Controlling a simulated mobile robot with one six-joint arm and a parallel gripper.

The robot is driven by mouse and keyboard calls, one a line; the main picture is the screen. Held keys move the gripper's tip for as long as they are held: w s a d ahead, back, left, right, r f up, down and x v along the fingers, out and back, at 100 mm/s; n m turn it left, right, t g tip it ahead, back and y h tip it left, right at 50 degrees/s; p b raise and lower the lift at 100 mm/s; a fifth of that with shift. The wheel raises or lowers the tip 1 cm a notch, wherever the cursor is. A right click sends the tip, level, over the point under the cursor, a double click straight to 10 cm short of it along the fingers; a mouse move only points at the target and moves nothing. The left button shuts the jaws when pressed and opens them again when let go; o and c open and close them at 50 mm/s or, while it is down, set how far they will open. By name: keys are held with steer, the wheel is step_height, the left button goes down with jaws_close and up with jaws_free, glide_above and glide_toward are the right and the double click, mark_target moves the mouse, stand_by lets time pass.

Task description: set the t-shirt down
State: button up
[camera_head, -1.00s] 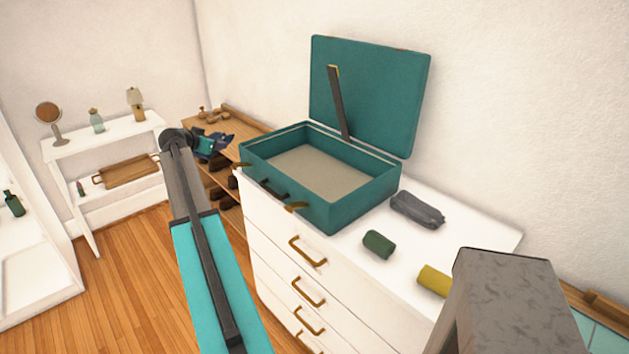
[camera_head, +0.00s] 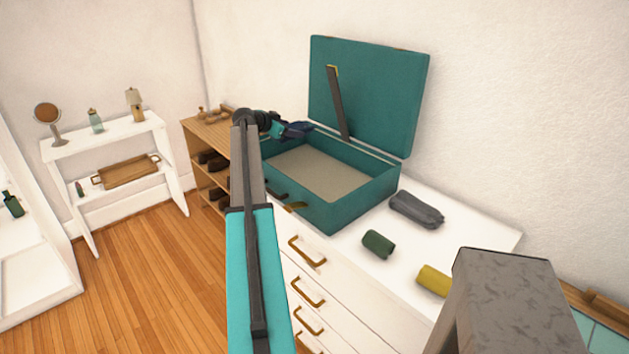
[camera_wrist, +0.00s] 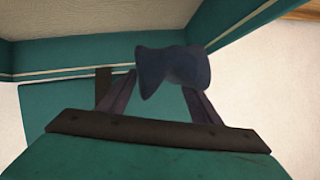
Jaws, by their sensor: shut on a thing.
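The t-shirt (camera_head: 295,130) is a dark blue rolled bundle. My gripper (camera_head: 283,129) is shut on it and holds it over the back left part of an open teal suitcase (camera_head: 345,206). In the wrist view, the t-shirt (camera_wrist: 172,70) sits between the two fingertips of my gripper (camera_wrist: 160,85), with the suitcase walls (camera_wrist: 70,58) behind. The suitcase stands on a white dresser with its lid (camera_head: 385,95) up. Its beige inside looks empty where it shows; my arm hides the left end.
A grey bundle (camera_head: 417,209), a dark green roll (camera_head: 378,244) and a yellow roll (camera_head: 434,280) lie on the dresser top (camera_head: 475,240) right of the suitcase. A dark strut (camera_head: 338,105) stands against the lid. A wooden shelf (camera_head: 205,133) with shoes is at the left.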

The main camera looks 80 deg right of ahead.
steer(key=p, duration=0.2)
glide_above(292, 168)
step_height(292, 168, down, 6)
steer(key=shift+w+f, duration=0.15)
stand_by(0.4)
steer(key=shift+d, duration=0.1)
steer(key=shift+f+p, duration=0.7)
steer(key=shift+f, duration=1.1)
steer(key=shift+a+f+b, duration=0.2)
steer(key=shift+f+b, duration=0.75)
steer(key=shift+b, duration=0.25)
steer(key=o, duration=1.2)
steer(key=shift+r+p, duration=0.35)
steer(key=shift+p, duration=0.3)
